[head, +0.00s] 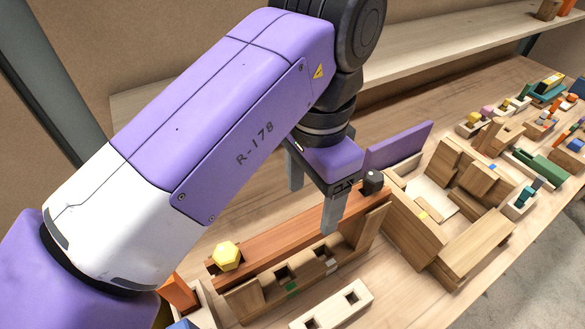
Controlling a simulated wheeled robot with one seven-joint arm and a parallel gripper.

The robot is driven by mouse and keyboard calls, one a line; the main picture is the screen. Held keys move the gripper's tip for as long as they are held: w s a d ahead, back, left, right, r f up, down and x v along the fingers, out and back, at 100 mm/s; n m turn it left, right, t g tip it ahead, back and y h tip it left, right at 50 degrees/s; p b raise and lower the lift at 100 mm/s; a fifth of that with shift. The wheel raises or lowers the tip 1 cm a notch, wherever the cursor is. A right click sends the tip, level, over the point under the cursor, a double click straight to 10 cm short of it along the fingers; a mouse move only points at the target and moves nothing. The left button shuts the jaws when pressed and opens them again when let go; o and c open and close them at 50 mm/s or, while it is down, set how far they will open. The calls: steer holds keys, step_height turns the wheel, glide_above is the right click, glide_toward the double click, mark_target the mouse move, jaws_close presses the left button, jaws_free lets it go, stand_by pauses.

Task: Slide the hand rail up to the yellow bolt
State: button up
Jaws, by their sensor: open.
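A yellow hexagonal bolt (226,256) stands at the near left end of a long reddish-brown wooden bar (283,231), which looks like the hand rail. A dark knob (372,181) stands near the bar's far right end. My gripper (314,192) is open, pointing down over the right half of the bar, with one finger on the far side and one on the near side. I see nothing between the fingers. Whether they touch the bar cannot be told. My arm hides the area behind and left of the bar.
A notched wooden block (245,303) with green and white marks runs along the bar's near side. A pale block with square holes (332,308) lies in front. A purple panel (399,146) and a wooden box assembly (418,232) stand to the right. Several small coloured parts crowd the far right.

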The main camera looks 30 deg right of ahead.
mark_target(300, 226)
steer(key=shift+w+f, duration=0.1)
steer(key=shift+w, duration=0.15)
steer(key=shift+f, duration=0.3)
steer(key=shift+w+f, duration=0.1)
steer(key=shift+f, duration=3.4)
steer(key=shift+c, duration=0.4)
jaws_close()
steer(key=shift+a, duration=0.75)
steer(key=shift+o, duration=0.4)
jaws_free()
